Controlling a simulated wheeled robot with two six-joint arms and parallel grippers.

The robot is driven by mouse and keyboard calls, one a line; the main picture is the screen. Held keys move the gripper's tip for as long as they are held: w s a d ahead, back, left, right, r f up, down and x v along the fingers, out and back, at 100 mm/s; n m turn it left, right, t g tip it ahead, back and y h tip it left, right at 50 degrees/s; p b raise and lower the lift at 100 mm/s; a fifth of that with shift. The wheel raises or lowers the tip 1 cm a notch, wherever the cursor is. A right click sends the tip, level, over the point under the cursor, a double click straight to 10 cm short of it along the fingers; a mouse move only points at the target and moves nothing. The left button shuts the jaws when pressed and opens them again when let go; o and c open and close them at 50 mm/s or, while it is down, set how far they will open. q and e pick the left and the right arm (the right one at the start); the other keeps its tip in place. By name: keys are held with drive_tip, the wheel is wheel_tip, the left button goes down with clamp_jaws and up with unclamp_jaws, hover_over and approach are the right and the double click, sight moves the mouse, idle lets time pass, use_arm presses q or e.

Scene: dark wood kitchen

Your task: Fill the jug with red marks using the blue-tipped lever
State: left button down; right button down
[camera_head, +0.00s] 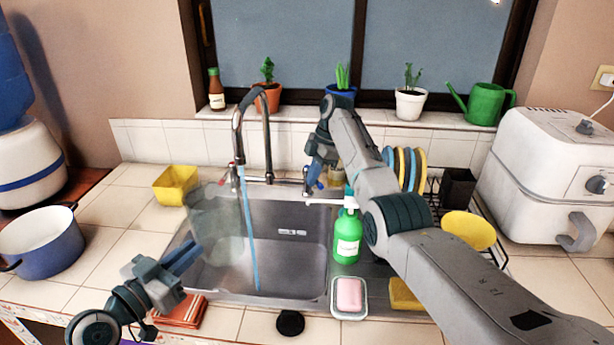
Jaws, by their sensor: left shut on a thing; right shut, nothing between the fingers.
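A clear, see-through jug (212,222) is over the left part of the sink, below the tap (238,125). My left gripper (187,258) is shut on it from the lower left. Its red marks cannot be made out. A blue water stream (250,235) runs from the spout past the jug's right side toward the sink floor; whether any enters the jug is unclear. The blue-tipped lever (320,185) is at the right of the tap's base. My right gripper (318,168) is shut and empty, right at this lever; contact cannot be told.
A green soap bottle (347,235) and a pink soap in a dish (349,296) stand right of the sink (285,292). A yellow box (176,186) is behind left, a blue pot (42,243) far left. A dish rack (437,190) is beyond my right arm.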

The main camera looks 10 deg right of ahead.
drive_tip(key=shift+d+n, duration=0.45)
drive_tip(key=shift+n, duration=0.15)
drive_tip(key=shift+w+d+g, duration=0.1)
drive_tip(key=shift+d+g, duration=0.2)
drive_tip(key=shift+d, duration=0.2)
drive_tip(key=shift+s+a, duration=0.25)
drive_tip(key=shift+a, duration=0.4)
use_arm(q)
drive_tip(key=shift+w, duration=0.1)
drive_tip(key=x, duration=0.9)
drive_tip(key=shift+d, duration=0.15)
use_arm(e)
wheel_tip(320, 180, up, 9)
drive_tip(key=shift+w+d+r, duration=0.15)
drive_tip(key=shift+d+r, duration=0.05)
drive_tip(key=shift+d, duration=0.15)
